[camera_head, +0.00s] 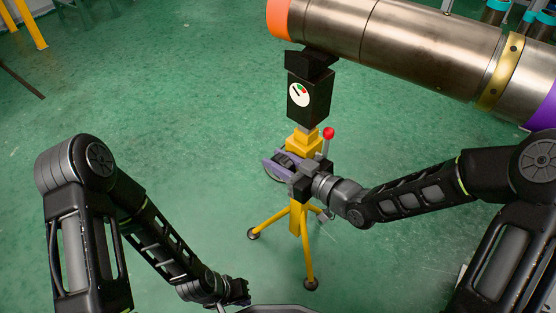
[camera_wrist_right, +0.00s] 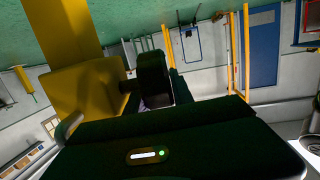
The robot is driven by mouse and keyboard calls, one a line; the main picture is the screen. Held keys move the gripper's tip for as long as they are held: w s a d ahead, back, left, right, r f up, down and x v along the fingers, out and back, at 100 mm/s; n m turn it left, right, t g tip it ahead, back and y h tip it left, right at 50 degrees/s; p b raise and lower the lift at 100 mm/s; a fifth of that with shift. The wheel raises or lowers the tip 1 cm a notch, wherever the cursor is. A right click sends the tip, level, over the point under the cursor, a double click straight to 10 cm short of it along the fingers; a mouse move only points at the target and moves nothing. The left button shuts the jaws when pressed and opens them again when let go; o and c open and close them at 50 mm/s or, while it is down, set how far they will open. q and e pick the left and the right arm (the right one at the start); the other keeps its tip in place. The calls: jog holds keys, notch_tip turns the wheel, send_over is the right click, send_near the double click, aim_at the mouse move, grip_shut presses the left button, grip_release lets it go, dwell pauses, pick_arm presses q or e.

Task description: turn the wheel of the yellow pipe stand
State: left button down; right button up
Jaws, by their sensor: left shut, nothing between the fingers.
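The yellow pipe stand (camera_head: 302,143) stands upright on three legs at the centre of the head view, with a black gauge head on top. Its dark wheel (camera_head: 283,161) is on the post's left side, largely covered by my right gripper (camera_head: 277,166). The purple fingers lie beside the wheel, apart from each other; whether they press on it is unclear. In the right wrist view, a dark round part, likely the wheel (camera_wrist_right: 153,79), shows beside the yellow post (camera_wrist_right: 68,28). My left gripper (camera_head: 243,292) is shut and empty, low in the head view, away from the stand.
A large metal pipe (camera_head: 420,45) with an orange end rests across the top of the stand. A red-knobbed lever (camera_head: 328,134) sticks up close to my right gripper. The green floor (camera_head: 190,100) left of the stand is clear.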

aim_at(292, 168)
jog(key=shift+o, duration=0.6)
jog(key=shift+s+d, duration=0.1)
jog(key=shift+d, duration=0.05)
jog(key=p+v, duration=0.2)
jog(key=v, duration=0.5)
jog(key=shift+r, duration=0.1)
jog(key=shift+s+d, duration=0.15)
jog(key=shift+s, duration=0.05)
jog(key=shift+p, duration=0.35)
